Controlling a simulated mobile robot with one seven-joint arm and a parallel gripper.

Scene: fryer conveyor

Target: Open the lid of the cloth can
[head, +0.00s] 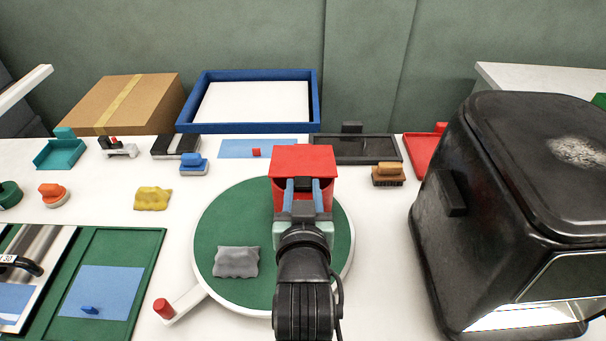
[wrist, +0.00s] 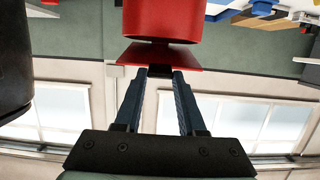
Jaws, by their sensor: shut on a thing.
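The cloth can (wrist: 162,18) is red and round-sided; it stands on the green round turntable (head: 225,205), and my gripper hides much of it in the head view. Its flat red lid (head: 303,160) is on top, and the lid also shows in the wrist view (wrist: 165,55). A narrow dark gap shows between lid and can in the wrist view. My gripper (head: 304,184) is at the lid's near edge. In the wrist view its fingertips (wrist: 159,73) are shut on a small dark tab at that edge. The can's inside is hidden.
A grey cloth (head: 237,262) lies on the turntable, whose handle has a red knob (head: 164,308). A large black fryer (head: 470,215) stands close on the right. A brush (head: 388,175), dark tray (head: 355,149) and blue-rimmed tray (head: 248,128) are behind. A yellow cloth (head: 153,198) lies left.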

